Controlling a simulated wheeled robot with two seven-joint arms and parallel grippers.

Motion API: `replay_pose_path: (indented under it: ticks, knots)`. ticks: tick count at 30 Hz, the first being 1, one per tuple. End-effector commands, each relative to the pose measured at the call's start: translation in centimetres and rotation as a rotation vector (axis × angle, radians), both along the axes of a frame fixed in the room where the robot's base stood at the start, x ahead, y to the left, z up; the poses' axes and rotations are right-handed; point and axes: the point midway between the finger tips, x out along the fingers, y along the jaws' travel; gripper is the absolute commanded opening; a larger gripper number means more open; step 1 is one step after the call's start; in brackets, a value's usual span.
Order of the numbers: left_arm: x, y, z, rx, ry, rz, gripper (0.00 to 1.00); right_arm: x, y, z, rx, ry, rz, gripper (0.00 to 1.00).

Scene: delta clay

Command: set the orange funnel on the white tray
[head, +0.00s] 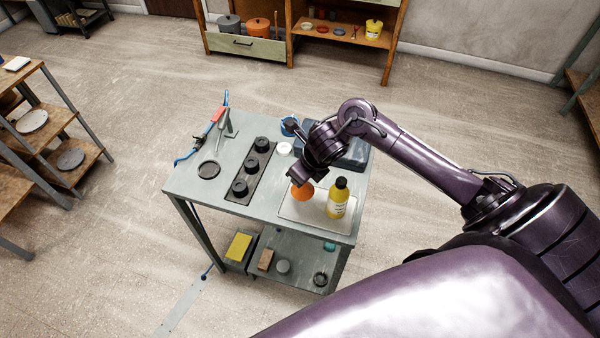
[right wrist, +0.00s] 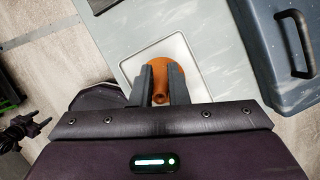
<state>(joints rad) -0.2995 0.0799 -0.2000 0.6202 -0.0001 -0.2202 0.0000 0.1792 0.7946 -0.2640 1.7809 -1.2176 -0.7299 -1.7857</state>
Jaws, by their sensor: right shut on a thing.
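The orange funnel (head: 302,192) is over the white tray (head: 315,213), at the tray's left part in the head view. I cannot tell whether it touches the tray. My right gripper (head: 298,183) comes down on it from above. In the right wrist view the two dark fingers (right wrist: 160,88) are shut on the spout of the orange funnel (right wrist: 160,63). The funnel's wide part lies beyond the fingers, inside the outline of the white tray (right wrist: 128,66). My left gripper does not show.
A yellow bottle with a black cap (head: 338,199) stands on the tray, right of the funnel. A dark rack with several black knobs (head: 250,173) is to the left. A dark blue case (head: 352,154) lies behind. A white round thing (head: 284,148) sits near the rack.

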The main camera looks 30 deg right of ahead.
Motion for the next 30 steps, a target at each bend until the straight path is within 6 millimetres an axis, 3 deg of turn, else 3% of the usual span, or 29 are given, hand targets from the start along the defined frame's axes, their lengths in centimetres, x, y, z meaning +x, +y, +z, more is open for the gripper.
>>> replay_pose_path:
  ticks: [13,27,28,30]
  knots:
    - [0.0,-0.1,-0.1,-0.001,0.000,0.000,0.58,0.0,0.1,-5.3,0.002,0.001,-0.001,0.00]
    - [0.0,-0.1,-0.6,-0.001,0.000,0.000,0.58,0.1,0.0,-6.2,-0.001,-0.002,0.001,0.00]
    - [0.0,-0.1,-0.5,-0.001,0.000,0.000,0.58,0.1,0.0,-6.1,0.000,-0.002,0.001,0.18]
    - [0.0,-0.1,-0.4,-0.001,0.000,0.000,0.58,0.0,0.0,-6.0,0.000,-0.002,0.001,0.27]
